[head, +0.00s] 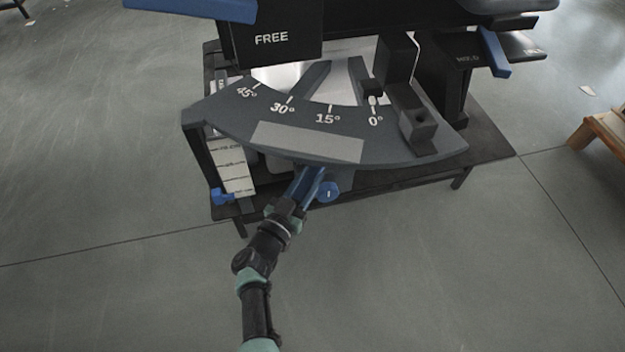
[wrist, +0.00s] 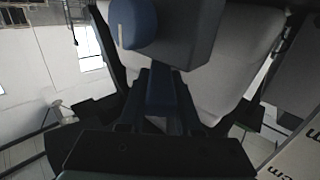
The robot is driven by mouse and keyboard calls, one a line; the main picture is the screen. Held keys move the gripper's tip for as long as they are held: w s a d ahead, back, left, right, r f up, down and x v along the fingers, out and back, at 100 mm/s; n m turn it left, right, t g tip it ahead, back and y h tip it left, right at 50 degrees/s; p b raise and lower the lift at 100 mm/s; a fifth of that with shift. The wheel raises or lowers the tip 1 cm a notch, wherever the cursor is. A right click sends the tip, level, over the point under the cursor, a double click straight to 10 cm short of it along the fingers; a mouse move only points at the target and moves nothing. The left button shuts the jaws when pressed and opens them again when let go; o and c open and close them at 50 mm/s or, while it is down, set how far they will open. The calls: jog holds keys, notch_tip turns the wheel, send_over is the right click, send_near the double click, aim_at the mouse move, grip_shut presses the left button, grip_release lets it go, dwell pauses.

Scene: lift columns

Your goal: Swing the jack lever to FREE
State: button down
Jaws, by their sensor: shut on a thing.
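My gripper (head: 306,186) reaches up under the front edge of the grey angle scale (head: 200,122) and is shut on a blue bar (head: 313,181). A round blue knob (head: 328,191) sits just right of it. In the wrist view the blue bar (wrist: 163,92) runs between my fingers, below a dark block with a blue knob (wrist: 138,24). I cannot tell whether this bar is the jack lever. A FREE plate (head: 272,40) stands at upper left, a HOLD plate (head: 468,58) at upper right. A blue handle (head: 494,52) is beside HOLD.
The scale reads 0 to 45 degrees, with a black block (head: 418,130) at its right end. A ruled white plate (head: 232,165) and small blue knob (head: 222,196) are at left. The dark table (head: 490,150) stands on open grey floor. A wooden stand (head: 600,132) is far right.

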jog(key=m+g+h+b, duration=0.1)
jog(key=a+m+h+b, duration=0.1)
jog(key=b, duration=0.1)
jog(key=w+g+h+b, duration=0.1)
jog(key=shift+a+f+m+g+h+b, duration=0.2)
jog(key=shift+f+m+g+h+b, duration=0.1)
jog(key=shift+f+m, duration=0.1)
jog(key=shift+w+a+r+m+g+h+b, duration=0.25)
jog(key=shift+m+g+h+b, duration=0.4)
jog(key=shift+b, duration=0.5)
jog(key=shift+r, duration=0.15)
jog(key=shift+d, duration=0.1)
jog(key=c, duration=0.6)
grip_release()
jog(key=p+v, duration=0.2)
jog(key=v, duration=1.1)
jog(key=shift+w+p, duration=0.2)
jog(key=shift+p, duration=0.15)
